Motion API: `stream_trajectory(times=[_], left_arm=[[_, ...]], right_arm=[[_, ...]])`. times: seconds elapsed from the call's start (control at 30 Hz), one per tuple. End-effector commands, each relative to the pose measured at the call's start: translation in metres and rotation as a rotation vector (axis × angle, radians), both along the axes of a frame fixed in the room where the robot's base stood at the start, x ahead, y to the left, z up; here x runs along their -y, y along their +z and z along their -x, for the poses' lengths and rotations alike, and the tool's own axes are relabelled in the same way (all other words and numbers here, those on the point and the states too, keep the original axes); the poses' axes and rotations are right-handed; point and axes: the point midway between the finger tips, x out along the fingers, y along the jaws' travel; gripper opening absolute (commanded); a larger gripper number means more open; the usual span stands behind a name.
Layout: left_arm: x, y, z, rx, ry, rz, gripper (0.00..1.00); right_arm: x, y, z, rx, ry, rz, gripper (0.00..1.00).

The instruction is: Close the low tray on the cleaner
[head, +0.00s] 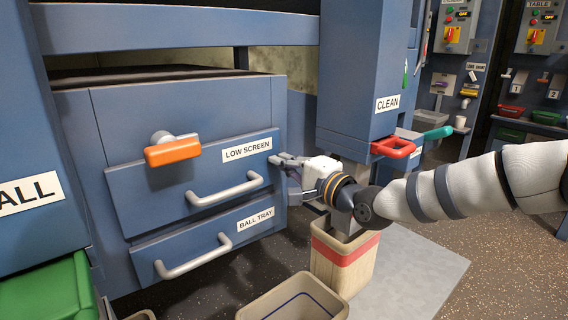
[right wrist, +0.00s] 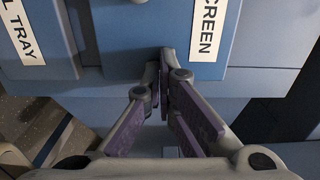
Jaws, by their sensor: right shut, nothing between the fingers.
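The blue cleaner cabinet (head: 190,108) carries two blue fronts with pale bar handles. The upper front (head: 150,203) is labelled LOW SCREEN, and the lower front (head: 145,255) is labelled BALL TRAY. Both sit near the cabinet face; I cannot tell whether a small gap remains behind either. My right gripper (head: 278,160) is shut and empty at the right end of the LOW SCREEN front. In the right wrist view its fingertips (right wrist: 165,62) are together against or just in front of that front's edge, beside the SCREEN label; contact is unclear. My left gripper is not in view.
An orange-handled knob (head: 172,152) juts out above the LOW SCREEN handle. A blue column labelled CLEAN (head: 360,70) with a red handle (head: 393,147) stands to the right. A beige bin with a red band (head: 345,255) and an open beige bin (head: 295,300) stand on the floor in front.

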Motion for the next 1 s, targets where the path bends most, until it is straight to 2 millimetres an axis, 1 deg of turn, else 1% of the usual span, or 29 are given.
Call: stream_trajectory(times=[0.03, 0.27, 0.57, 0.63, 0.7, 0.9, 1.0], left_arm=[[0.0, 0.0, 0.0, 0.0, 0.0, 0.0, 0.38], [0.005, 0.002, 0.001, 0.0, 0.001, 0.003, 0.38], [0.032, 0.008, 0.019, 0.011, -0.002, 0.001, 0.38], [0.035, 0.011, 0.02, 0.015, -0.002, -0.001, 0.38], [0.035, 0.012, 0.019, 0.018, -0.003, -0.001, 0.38], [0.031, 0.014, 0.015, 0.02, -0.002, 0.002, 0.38], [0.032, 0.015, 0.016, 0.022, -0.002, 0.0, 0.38]], right_arm=[[0.0, 0.005, -0.001, 0.01, -0.003, -0.005, 0.0], [0.001, 0.004, 0.003, 0.006, 0.0, -0.002, 0.0], [0.022, 0.002, 0.033, 0.002, 0.001, -0.002, 0.0], [0.038, 0.004, 0.052, 0.002, -0.001, -0.005, 0.0], [0.05, 0.004, 0.068, 0.002, -0.002, -0.006, 0.0], [0.068, 0.002, 0.1, 0.0, -0.002, -0.001, 0.0], [0.075, 0.001, 0.11, 0.0, -0.001, -0.002, 0.0]])
